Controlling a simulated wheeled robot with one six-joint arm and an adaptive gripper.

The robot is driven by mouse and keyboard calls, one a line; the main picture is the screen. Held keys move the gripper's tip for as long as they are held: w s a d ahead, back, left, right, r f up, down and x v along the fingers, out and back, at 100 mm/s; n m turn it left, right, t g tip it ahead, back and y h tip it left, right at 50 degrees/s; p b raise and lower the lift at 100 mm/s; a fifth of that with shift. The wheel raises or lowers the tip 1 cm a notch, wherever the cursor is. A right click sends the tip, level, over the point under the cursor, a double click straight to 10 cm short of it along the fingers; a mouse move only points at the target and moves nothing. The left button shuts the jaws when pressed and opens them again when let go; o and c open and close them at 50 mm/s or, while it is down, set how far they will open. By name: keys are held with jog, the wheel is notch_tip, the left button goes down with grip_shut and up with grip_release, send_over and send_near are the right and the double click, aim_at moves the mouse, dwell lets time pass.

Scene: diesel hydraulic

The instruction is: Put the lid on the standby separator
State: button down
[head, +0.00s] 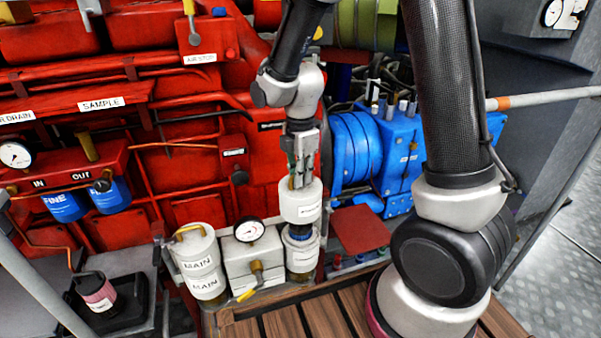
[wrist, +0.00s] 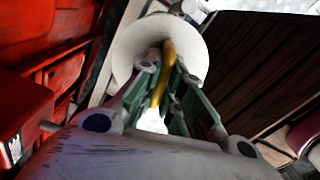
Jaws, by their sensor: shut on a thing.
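My gripper (head: 298,178) is shut on the handle of a white cylindrical lid (head: 301,206). In the wrist view my fingers (wrist: 163,95) close around the lid's yellow handle (wrist: 164,70), and the round white lid (wrist: 128,45) shows beyond them. The lid hangs roughly upright above the standby separator (head: 302,258), a white labelled cylinder with a dark upper band. The lid looks nearly in line with it in the head view, with a small gap between. The separator's top opening is mostly hidden, and its label is too small to read.
The main separator (head: 205,283), with its lid (head: 195,246) on, stands at the left. A white block (head: 252,262) with a gauge and yellow-handled valve stands between the two separators. Red machinery rises behind; a blue pump (head: 400,150) and red plate (head: 360,229) lie right.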

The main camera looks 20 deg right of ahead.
jog(key=shift+f, duration=5.1)
jog(key=c, duration=1.5)
grip_release()
